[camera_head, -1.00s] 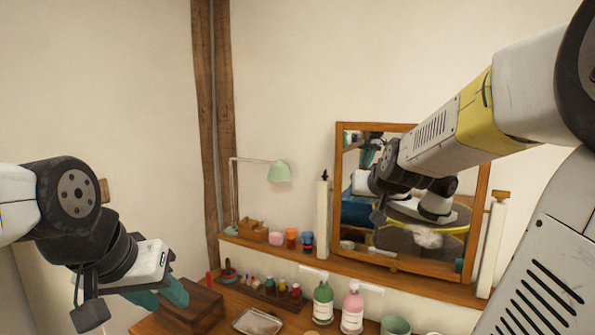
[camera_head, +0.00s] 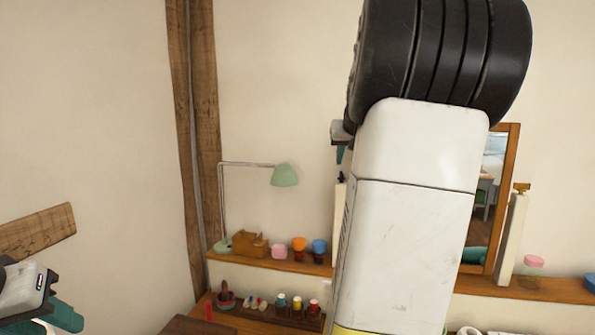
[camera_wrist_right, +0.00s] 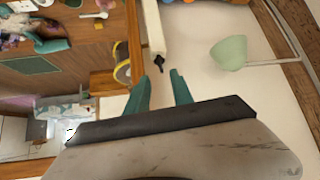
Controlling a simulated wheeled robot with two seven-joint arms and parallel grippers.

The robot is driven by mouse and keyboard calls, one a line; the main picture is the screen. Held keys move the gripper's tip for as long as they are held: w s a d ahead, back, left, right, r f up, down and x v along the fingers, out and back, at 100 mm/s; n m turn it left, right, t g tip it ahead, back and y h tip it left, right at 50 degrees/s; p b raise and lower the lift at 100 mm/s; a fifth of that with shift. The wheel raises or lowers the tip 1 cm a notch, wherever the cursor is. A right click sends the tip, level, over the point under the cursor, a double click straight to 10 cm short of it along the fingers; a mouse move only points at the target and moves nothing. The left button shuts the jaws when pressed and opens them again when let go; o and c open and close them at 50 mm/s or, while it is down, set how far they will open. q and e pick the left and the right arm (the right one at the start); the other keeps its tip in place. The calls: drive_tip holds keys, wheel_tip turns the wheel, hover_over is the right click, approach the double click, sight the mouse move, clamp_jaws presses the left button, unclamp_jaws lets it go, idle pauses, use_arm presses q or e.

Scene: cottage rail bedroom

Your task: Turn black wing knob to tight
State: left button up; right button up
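The black wing knob (camera_head: 341,177) tops the left white post (camera_head: 339,210) of the wooden mirror stand, partly beside my right arm in the head view. In the right wrist view the black wing knob (camera_wrist_right: 158,64) sits at the end of the white post (camera_wrist_right: 152,25). My right gripper (camera_wrist_right: 160,77) is open and empty. Its two teal fingertips lie on either side of the line to the knob, apparently just short of it. My left gripper (camera_head: 58,318) is cut off at the lower left.
The mirror (camera_head: 500,150) is largely hidden behind my right arm. A brass-coloured knob (camera_head: 521,187) tops the right post. A green lamp (camera_head: 285,175), a wooden box (camera_head: 250,243) and small jars (camera_head: 299,245) stand on the shelf left of the mirror. Wall above is clear.

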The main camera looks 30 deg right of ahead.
drive_tip(key=x, duration=0.7)
drive_tip(key=shift+w+d+f, duration=0.15)
drive_tip(key=shift+w+f, duration=0.05)
drive_tip(key=shift+f, duration=0.05)
clamp_jaws()
